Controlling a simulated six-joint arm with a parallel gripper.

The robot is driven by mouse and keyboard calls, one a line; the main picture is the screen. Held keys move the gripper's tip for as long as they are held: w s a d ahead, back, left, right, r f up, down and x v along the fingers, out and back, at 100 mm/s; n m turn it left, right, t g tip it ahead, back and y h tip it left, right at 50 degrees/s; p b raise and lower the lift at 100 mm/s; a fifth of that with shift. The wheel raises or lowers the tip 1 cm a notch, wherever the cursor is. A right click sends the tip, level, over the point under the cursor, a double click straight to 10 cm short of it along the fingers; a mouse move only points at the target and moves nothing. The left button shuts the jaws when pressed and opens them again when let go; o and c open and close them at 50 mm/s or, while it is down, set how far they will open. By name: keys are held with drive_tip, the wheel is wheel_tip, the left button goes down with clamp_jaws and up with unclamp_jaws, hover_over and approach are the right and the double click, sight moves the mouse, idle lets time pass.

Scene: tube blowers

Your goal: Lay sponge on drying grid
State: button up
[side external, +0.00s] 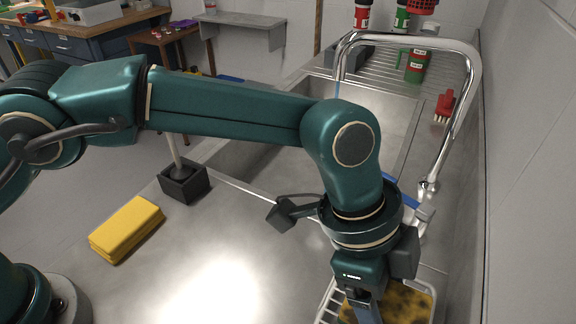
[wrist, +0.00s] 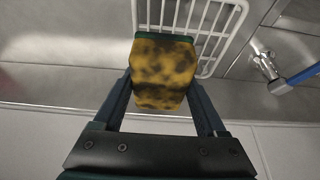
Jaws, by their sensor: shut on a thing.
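A yellow sponge with dark blotches (wrist: 162,72) and a green edge at its far end sits between the two fingers of my gripper (wrist: 160,88) in the wrist view. My gripper is shut on it. The white wire drying grid (wrist: 238,22) shows beyond and partly behind the sponge. In the side view the sponge (side external: 408,304) is at the bottom edge, over the grid (side external: 326,304). My gripper (side external: 368,310) hides part of both, and the frame cuts them off. I cannot tell whether the sponge touches the grid.
A chrome tap (side external: 462,105) arches over the sink basin (side external: 262,150) behind my arm. A blue-handled thing (wrist: 298,78) lies right of the grid. A yellow block (side external: 127,228) and a black holder (side external: 183,182) stand on the left counter. A red brush (side external: 444,104) lies near the wall.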

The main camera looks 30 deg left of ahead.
drive_tip(key=shift+f, duration=1.9)
drive_tip(key=shift+f, duration=0.15)
drive_tip(key=o, duration=1.2)
drive_tip(key=shift+o, duration=0.2)
